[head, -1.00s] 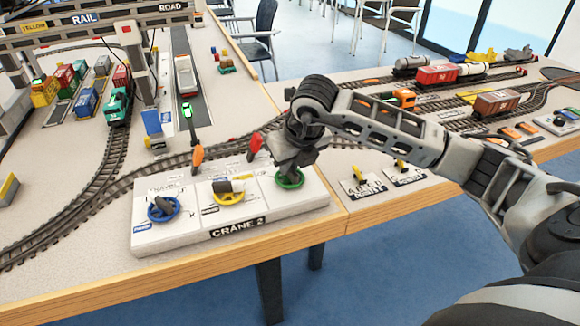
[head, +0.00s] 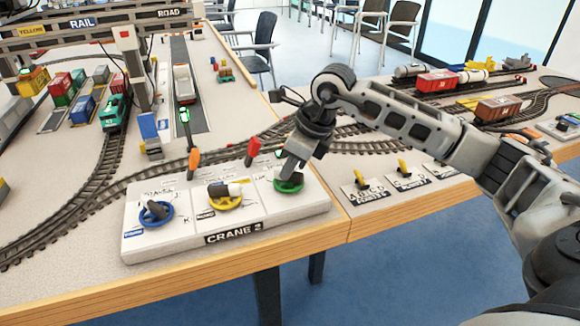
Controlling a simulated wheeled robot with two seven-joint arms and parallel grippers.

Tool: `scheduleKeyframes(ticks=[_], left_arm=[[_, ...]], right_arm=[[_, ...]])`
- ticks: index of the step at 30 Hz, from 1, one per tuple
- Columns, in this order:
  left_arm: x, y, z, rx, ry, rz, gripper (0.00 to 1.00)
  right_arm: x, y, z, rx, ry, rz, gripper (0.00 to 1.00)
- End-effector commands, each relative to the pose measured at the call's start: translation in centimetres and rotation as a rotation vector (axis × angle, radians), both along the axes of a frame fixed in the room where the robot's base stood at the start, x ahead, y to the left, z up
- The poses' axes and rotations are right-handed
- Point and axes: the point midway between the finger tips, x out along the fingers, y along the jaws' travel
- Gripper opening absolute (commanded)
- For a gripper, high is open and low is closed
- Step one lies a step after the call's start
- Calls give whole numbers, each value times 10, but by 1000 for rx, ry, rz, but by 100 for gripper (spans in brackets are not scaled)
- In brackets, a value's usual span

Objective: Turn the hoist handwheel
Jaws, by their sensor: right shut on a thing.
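The white CRANE 2 panel (head: 172,249) lies at the table's front edge. It carries a blue handwheel (head: 170,211) at left, a yellow handwheel (head: 225,203) in the middle and a green handwheel (head: 279,186) at right. The label by the green wheel is too small and partly hidden to read. My right gripper (head: 289,174) comes down from above, tilted, with its fingers shut on the green handwheel's upper side. The fingers hide part of that wheel. My left gripper is not in view.
A gantry (head: 130,55) with containers is at back left.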

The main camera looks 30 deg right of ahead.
Motion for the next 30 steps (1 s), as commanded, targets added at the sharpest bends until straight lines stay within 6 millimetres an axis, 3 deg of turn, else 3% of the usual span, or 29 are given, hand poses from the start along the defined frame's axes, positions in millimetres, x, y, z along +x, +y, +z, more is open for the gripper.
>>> scheduleKeyframes(ticks=[16, 18, 19, 30], left_arm=[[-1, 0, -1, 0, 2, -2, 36], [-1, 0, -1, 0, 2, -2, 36], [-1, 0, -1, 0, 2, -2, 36], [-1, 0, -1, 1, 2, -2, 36]], right_arm=[[1, 0, 2, -1, -3, 26, 0], [1, 0, 2, -1, -3, 26, 28], [1, 0, 1, -1, -3, 25, 33], [-1, -2, 6, -1, -2, 24, 33]])
